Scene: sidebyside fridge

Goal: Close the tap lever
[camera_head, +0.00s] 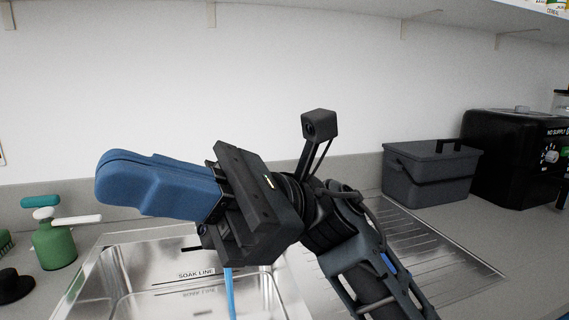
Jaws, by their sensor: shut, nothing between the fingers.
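My gripper (108,178) has blue fingers that are pressed together, shut and empty. It reaches from the lower right and points left above the metal sink (105,268). The tap and its lever cannot be made out; they may be hidden behind my gripper and wrist. A thin blue vertical streak (230,292), which looks like running water, drops into the sink from below my gripper. Whether my gripper touches the lever cannot be told.
A green bottle (55,246) with a white nozzle and a dark round object (12,286) stand left of the sink. A ribbed drainboard (440,255) lies right. Behind it are a grey lidded bin (430,178) and a black appliance (510,160).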

